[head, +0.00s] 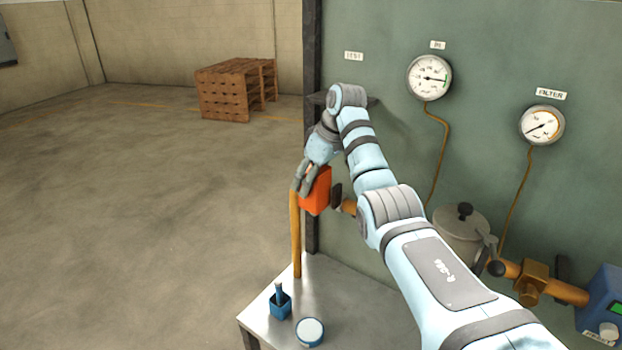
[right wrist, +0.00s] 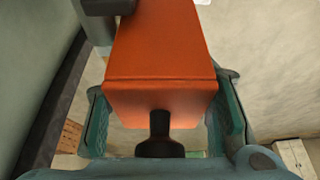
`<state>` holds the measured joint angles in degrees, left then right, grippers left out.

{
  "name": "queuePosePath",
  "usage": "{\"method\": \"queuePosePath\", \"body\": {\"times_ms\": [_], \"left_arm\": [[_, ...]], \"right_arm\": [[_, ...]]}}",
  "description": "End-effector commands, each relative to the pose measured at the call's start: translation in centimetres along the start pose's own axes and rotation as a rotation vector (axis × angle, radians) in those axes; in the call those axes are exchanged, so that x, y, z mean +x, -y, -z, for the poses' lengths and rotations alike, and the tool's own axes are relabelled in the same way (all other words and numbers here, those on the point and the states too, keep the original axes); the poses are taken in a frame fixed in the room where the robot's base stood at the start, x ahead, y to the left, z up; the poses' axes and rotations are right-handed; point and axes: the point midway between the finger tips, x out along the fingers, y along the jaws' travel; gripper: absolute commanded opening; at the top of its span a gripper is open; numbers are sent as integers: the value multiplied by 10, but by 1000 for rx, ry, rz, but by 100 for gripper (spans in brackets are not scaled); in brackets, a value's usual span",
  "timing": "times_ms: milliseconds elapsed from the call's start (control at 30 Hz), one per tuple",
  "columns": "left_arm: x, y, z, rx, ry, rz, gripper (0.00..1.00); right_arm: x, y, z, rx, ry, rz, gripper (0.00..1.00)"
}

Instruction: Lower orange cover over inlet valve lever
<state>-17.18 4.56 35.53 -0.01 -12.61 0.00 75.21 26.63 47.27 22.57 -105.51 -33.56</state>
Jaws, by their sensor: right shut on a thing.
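The orange cover (head: 317,190) is a box shape near the left edge of the green panel, at the end of a brass pipe (head: 348,206). My right gripper (head: 306,184) is shut on it. In the right wrist view the orange cover (right wrist: 160,60) fills the middle, with the pads of my right gripper (right wrist: 164,112) on either side. A black stem with a flared end (right wrist: 160,138) shows below the cover's near face; I cannot tell whether it is the inlet valve lever or a knob. The lever is otherwise not clearly visible. My left gripper is not in view.
Gauges (head: 429,78) hang on the panel. A filter housing (head: 460,230) stands at right. Open floor lies left.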

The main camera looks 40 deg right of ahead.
Motion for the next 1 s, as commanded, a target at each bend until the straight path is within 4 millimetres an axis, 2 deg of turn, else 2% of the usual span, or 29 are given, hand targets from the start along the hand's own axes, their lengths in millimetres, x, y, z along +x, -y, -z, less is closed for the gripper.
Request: {"method": "queuePosePath", "body": {"times_ms": [33, 167, 433, 533, 667, 833, 1000], "left_arm": [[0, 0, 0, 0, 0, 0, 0], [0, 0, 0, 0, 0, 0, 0], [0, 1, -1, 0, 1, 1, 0], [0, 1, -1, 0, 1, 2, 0], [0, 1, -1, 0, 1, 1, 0], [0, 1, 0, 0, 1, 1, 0], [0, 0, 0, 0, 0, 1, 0]], "right_arm": [[0, 0, 0, 0, -1, 0, 51], [0, 0, 0, 0, -1, 0, 71], [0, 0, 0, 0, 0, 0, 71], [-6, 0, 3, 0, -2, 0, 71], [-30, 0, 13, -1, -4, 0, 71], [-74, 1, 31, -1, -4, 2, 71], [-90, 0, 38, 0, -1, 1, 71]]}}
